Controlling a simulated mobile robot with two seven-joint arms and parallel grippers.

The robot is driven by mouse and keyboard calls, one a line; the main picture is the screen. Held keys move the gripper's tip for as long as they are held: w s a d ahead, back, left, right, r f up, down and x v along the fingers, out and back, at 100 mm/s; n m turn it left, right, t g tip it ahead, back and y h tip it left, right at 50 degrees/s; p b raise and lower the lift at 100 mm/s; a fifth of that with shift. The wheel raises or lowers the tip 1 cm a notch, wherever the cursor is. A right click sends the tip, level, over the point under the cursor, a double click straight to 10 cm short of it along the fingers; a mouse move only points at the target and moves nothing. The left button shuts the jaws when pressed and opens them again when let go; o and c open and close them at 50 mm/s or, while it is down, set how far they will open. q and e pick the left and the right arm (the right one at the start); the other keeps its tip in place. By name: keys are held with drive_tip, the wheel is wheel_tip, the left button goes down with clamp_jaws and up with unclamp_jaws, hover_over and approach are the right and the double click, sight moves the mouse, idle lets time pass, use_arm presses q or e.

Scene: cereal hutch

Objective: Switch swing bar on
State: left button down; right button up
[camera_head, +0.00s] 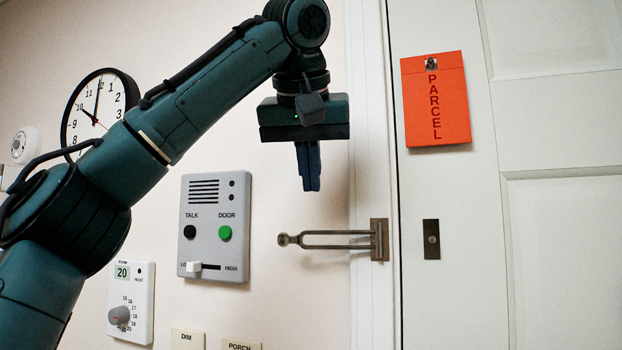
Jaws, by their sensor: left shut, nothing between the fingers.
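The swing bar (335,234) is a bronze U-shaped loop with a knob at its left end. It is hinged on a plate (379,240) on the white door frame and points left, away from the door. A small dark plate with a stud (431,239) is on the door, right of the hinge plate. My left gripper (312,188) points down, fingers shut and empty. In the picture it is above the bar, apart from it. My right gripper is not in view.
A grey intercom (217,228) is on the wall left of the bar. An orange PARCEL card (435,100) hangs on the white door (545,260). A clock (97,112), a thermostat (131,303) and DIM and PORCH labelled plates (241,345) are also on the wall.

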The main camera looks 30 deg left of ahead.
sight(329, 240)
use_arm(q)
drive_tip(key=x, duration=0.8)
drive_tip(key=shift+w, duration=0.1)
